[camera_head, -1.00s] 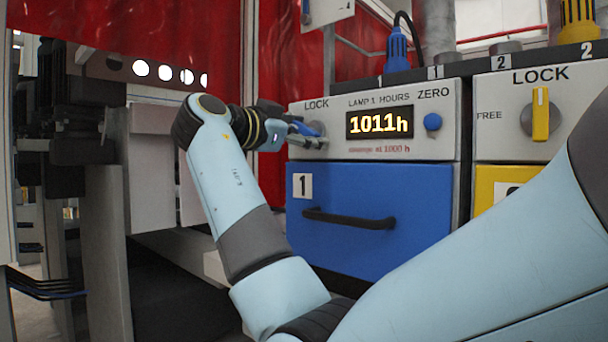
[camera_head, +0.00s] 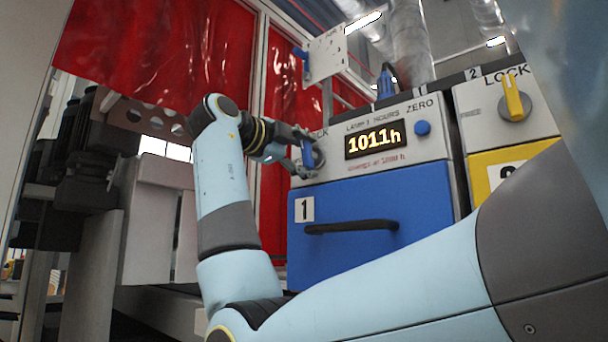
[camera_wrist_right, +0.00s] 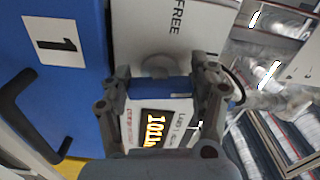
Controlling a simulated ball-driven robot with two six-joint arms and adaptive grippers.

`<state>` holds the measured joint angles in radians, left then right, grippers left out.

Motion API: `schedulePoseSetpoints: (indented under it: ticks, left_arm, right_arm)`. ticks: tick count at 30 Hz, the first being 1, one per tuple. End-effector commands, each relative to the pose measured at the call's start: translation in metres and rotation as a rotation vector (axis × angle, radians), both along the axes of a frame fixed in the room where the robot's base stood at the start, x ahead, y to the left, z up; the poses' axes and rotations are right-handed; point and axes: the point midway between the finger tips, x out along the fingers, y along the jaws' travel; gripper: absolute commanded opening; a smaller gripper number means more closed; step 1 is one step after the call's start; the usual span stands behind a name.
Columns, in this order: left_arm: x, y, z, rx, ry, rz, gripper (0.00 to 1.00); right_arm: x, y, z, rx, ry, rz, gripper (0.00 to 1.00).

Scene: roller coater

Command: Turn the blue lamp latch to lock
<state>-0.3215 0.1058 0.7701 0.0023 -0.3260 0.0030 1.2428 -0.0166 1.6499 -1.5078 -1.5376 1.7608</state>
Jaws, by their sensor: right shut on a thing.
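The blue lamp latch (camera_head: 308,153) sits at the left end of the lamp 1 panel (camera_head: 432,147), below the partly hidden LOCK label. It stands nearly upright against the panel, like the yellow latch beside it. My right gripper (camera_head: 303,152) reaches it from the left and is shut on it. In the right wrist view, the blue latch (camera_wrist_right: 158,88) spans between the two fingers of my right gripper (camera_wrist_right: 162,86), with its grey round base behind and the FREE label above. My left gripper is not in view.
The lamp display (camera_head: 375,142) reads 1011h, with a blue button (camera_head: 422,128) to its right. Below is the blue drawer (camera_head: 425,200) with a black handle (camera_head: 350,227). A yellow latch (camera_head: 514,97) is at right. Red curtains (camera_head: 170,60) hang behind my arm.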

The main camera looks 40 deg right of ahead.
Motion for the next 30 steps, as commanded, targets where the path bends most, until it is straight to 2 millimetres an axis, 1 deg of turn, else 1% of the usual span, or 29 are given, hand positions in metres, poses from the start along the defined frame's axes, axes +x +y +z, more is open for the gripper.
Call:
schedulePoseSetpoints:
  ticks: [1,6,12,28,29,30]
  left_arm:
    - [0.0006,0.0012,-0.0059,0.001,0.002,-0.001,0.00]
    - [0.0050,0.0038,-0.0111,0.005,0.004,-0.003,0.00]
    - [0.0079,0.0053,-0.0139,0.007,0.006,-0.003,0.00]
    - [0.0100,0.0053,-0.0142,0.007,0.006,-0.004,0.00]
    - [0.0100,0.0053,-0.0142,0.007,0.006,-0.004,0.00]
    - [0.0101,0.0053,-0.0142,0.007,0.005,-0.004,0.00]
  right_arm:
    - [0.0012,0.0003,-0.0061,0.007,-0.025,-0.001,0.28]
    - [0.0010,0.0003,-0.0045,0.015,-0.111,-0.002,0.28]
    - [0.0007,0.0004,-0.0032,0.020,-0.168,-0.002,0.28]
    - [0.0003,0.0004,-0.0023,0.024,-0.190,-0.002,0.28]
    - [0.0003,0.0004,-0.0023,0.024,-0.190,-0.002,0.64]
    - [0.0004,0.0004,-0.0023,0.023,-0.190,-0.002,0.70]
